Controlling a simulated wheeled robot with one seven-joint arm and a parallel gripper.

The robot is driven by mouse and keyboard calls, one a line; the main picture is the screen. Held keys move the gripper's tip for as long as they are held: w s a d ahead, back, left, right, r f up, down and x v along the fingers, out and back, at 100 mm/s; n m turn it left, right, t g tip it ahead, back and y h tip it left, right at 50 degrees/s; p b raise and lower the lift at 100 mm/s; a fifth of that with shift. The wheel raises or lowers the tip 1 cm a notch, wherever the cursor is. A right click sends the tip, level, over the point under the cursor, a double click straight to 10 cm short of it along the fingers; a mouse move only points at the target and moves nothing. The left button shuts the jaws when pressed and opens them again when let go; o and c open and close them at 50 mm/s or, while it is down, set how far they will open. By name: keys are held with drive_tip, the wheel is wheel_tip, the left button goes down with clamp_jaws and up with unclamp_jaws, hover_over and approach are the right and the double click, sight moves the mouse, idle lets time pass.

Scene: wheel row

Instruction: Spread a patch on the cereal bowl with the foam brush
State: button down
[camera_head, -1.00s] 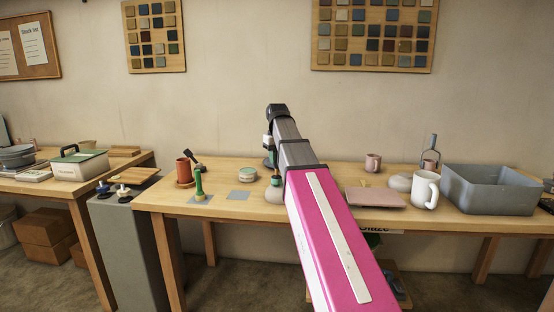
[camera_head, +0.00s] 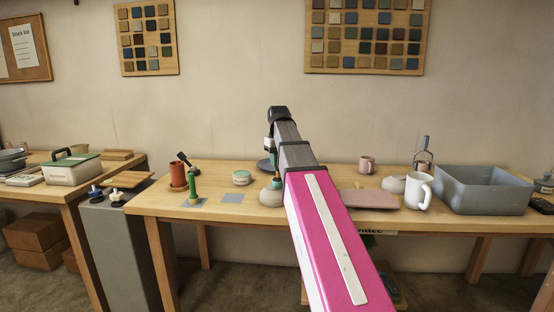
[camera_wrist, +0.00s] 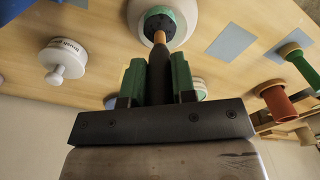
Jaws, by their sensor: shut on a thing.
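My gripper (camera_wrist: 156,74) has green-sided fingers shut on a dark slim tool (camera_wrist: 160,68) with an orange tip, seemingly the foam brush. In the head view my gripper (camera_head: 274,168) points down over the table. A pale rounded thing (camera_head: 270,198), probably the cereal bowl, sits just below it. The wrist view shows this pale thing (camera_wrist: 190,12) at the top, with a green ring around a dark centre. The orange tip overlaps the ring's near edge in the picture. I cannot tell whether they touch. The upper arm hides part of the table.
Left of the bowl are blue-grey mats (camera_head: 232,198), a green-handled tool (camera_head: 194,187), a terracotta pot (camera_head: 178,178) and a jar (camera_head: 241,178). A knobbed white thing (camera_wrist: 62,62) is nearby. A mug (camera_head: 419,190) and grey tub (camera_head: 482,190) stand right.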

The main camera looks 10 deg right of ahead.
drive_tip(key=shift+f, duration=0.35)
idle(0.5)
drive_tip(key=shift+w, duration=0.1)
drive_tip(key=w+r, duration=0.1)
drive_tip(key=w, duration=0.1)
drive_tip(key=w+d+r, duration=0.1)
drive_tip(key=shift+w+d+r, duration=0.1)
drive_tip(key=shift+w+r, duration=0.05)
drive_tip(key=shift+w, duration=0.25)
idle(0.6)
drive_tip(key=c, duration=1.5)
unclamp_jaws()
clamp_jaws()
drive_tip(key=shift+w+a+f, duration=0.2)
drive_tip(key=shift+w+a, duration=0.05)
drive_tip(key=shift+a, duration=0.45)
drive_tip(key=shift+w+a+f, duration=0.15)
drive_tip(key=shift+w+a, duration=0.05)
drive_tip(key=shift+a, duration=0.45)
